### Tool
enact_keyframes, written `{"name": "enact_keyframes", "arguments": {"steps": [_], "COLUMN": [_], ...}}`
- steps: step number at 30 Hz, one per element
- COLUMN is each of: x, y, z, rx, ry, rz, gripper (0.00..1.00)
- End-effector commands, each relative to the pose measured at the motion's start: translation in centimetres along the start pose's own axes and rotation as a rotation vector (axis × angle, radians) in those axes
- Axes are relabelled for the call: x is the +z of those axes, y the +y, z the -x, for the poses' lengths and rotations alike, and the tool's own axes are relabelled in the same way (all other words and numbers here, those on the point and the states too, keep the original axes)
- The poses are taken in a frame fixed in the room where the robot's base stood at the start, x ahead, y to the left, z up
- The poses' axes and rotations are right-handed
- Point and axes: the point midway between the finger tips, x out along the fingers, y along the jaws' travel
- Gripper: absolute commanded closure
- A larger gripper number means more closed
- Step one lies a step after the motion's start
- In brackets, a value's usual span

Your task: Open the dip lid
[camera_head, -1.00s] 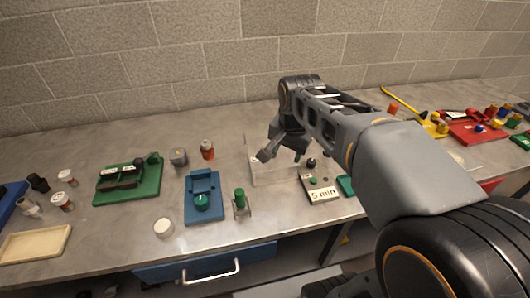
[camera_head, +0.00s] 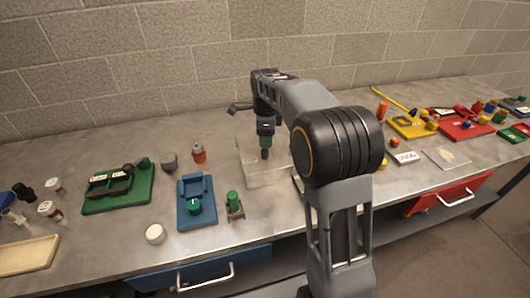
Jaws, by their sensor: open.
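A clear, see-through box (camera_head: 250,172) stands near the middle of the bench. I take it for the dip container; its lid cannot be told apart from its walls. My gripper (camera_head: 240,109) is open, at the end of my wrist above the box's back left side. It appears apart from the box. A dark finger points left; the other finger is not clear. A green and black upright part (camera_head: 265,142) shows below my wrist, over the box; I cannot tell whether it touches my wrist. My arm hides the area right of the box.
A blue stand (camera_head: 197,212) and a small green-topped holder (camera_head: 235,203) stand in front left of the box. Yellow (camera_head: 408,129) and red trays (camera_head: 462,130) stand right.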

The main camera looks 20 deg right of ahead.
Motion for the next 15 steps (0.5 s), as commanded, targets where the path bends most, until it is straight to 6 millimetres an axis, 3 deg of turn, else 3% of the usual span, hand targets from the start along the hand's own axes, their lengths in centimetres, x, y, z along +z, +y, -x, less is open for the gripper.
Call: {"name": "enact_keyframes", "arguments": {"steps": [6,15], "x": [0.0,0.0], "y": [0.1,0.0], "z": [-3.8,-6.6], "rx": [0.003,0.000], "ry": [0.001,0.000], "rz": [0.001,0.001], "gripper": [0.46,0.46]}}
